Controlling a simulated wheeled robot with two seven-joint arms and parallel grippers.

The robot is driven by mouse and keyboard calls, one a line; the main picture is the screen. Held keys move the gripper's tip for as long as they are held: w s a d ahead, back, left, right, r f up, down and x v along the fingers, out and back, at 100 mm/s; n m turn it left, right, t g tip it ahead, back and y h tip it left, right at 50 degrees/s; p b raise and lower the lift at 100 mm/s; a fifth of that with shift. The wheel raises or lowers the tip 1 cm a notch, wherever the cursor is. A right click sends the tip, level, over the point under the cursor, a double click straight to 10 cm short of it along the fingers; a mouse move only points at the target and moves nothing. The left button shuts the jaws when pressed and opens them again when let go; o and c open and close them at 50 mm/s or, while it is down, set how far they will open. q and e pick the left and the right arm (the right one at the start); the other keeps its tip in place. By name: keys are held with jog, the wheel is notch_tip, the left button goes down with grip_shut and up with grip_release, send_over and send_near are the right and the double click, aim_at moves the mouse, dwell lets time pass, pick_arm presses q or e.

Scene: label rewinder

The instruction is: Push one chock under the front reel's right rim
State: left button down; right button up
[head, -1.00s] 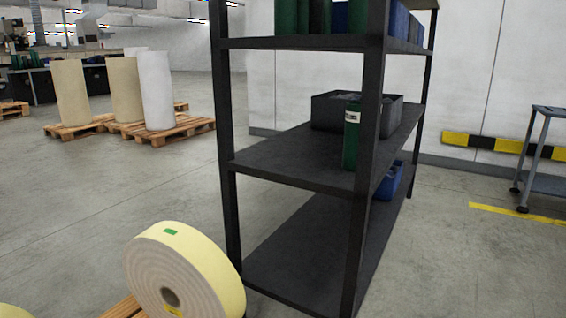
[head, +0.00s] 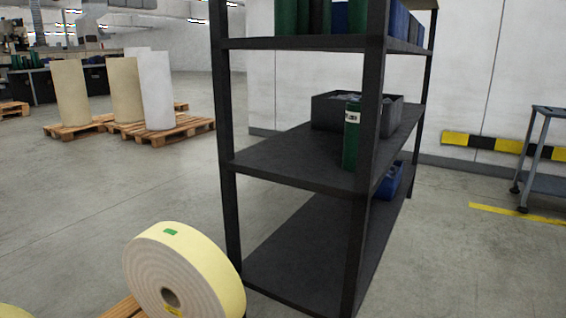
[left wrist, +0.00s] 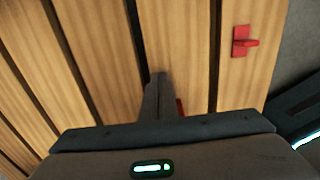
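A pale yellow reel (head: 200,262) with a green mark on its rim stands at the bottom of the head view, its lower part cut off. A sliver of another yellow thing (head: 12,311) shows at the bottom left corner. In the left wrist view a red chock (left wrist: 243,42) lies on a wooden slat at the upper right, apart from my gripper. My left gripper (left wrist: 157,82) points at the slats with its fingers together. A small red bit (left wrist: 180,107) shows beside the fingers, mostly hidden; I cannot tell whether they touch it. My right gripper is in neither view.
Wooden pallet slats (left wrist: 180,45) with dark gaps fill most of the left wrist view. A black shelf rack (head: 290,160) stands close behind and right of the reel. Open concrete floor (head: 90,200) lies to the left.

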pick_arm(q)
jog(key=shift+s+a+p, duration=0.45)
jog(key=shift+s+p, duration=0.1)
jog(key=shift+s, duration=0.25)
jog(key=shift+s+a+p, duration=0.5)
jog(key=shift+s+p, duration=0.1)
jog(key=shift+s, duration=0.2)
jog(key=shift+s+a+p, duration=0.45)
jog(key=shift+s+p, duration=0.1)
jog(key=shift+s, duration=0.25)
jog(key=shift+w, duration=0.1)
jog(key=shift+w+d+r, duration=0.35)
jog(key=shift+w, duration=0.25)
jog(key=shift+w+d+r, duration=0.3)
jog(key=shift+w+d, duration=0.1)
jog(key=shift+w, duration=0.15)
jog(key=shift+w+d+r, duration=0.35)
jog(key=shift+w, duration=0.25)
